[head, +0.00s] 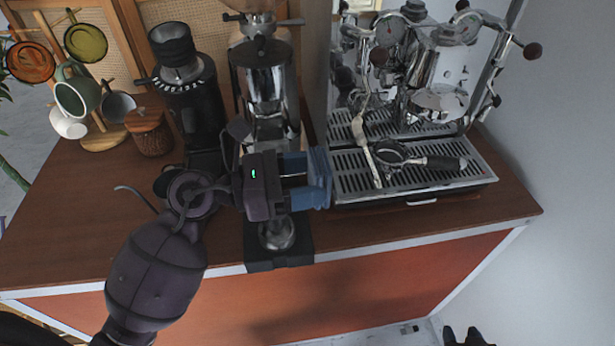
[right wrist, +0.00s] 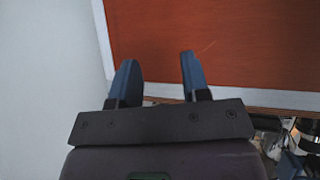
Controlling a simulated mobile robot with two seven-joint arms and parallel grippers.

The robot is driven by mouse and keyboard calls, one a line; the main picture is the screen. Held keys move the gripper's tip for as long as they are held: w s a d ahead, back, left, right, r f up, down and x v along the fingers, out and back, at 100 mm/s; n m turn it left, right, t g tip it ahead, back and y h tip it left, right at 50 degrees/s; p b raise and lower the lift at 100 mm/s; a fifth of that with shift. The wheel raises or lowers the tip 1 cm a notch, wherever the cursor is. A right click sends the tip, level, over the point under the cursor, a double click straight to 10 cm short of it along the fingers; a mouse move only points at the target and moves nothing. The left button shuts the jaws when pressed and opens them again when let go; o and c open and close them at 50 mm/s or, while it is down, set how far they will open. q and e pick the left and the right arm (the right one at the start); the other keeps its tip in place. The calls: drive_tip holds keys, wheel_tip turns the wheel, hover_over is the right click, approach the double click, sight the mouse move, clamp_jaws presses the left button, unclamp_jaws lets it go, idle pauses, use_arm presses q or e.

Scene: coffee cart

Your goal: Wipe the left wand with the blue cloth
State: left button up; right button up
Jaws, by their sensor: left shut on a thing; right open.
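My left gripper (head: 308,180) is shut on the blue cloth (head: 320,177), a folded blue bundle at its fingertips. It is held over the front of the counter, just left of the drip tray. The left wand (head: 366,148) is a pale, slim piece slanting down over the drip tray at the left front of the espresso machine (head: 440,65). The cloth is apart from it, to its left. My right gripper (right wrist: 157,65) is open and empty in the right wrist view, facing the orange cart front. Only dark tips of it show at the bottom right of the head view.
A portafilter (head: 405,157) with a black handle lies on the drip tray (head: 440,180). Two grinders (head: 185,95) (head: 265,85) stand behind my left arm. A tamper (head: 277,235) sits on a black base at the front edge. A mug tree is at the left. The counter's front right is clear.

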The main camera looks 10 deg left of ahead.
use_arm(q)
drive_tip(key=shift+w+d, duration=0.1)
drive_tip(key=shift+d, duration=0.2)
drive_tip(key=shift+w+d+r, duration=0.1)
drive_tip(key=shift+w+d, duration=0.1)
drive_tip(key=shift+d, duration=0.35)
drive_tip(key=x, duration=0.3)
drive_tip(key=shift+w+d, duration=0.1)
drive_tip(key=shift+d, duration=0.45)
drive_tip(key=shift+c, duration=1.2)
drive_tip(key=shift+d+r, duration=0.1)
use_arm(e)
drive_tip(key=shift+s+f, duration=0.1)
drive_tip(key=shift+s, duration=0.25)
use_arm(q)
drive_tip(key=shift+w, duration=0.1)
use_arm(e)
drive_tip(key=shift+w+a, duration=0.1)
drive_tip(key=shift+w, duration=0.05)
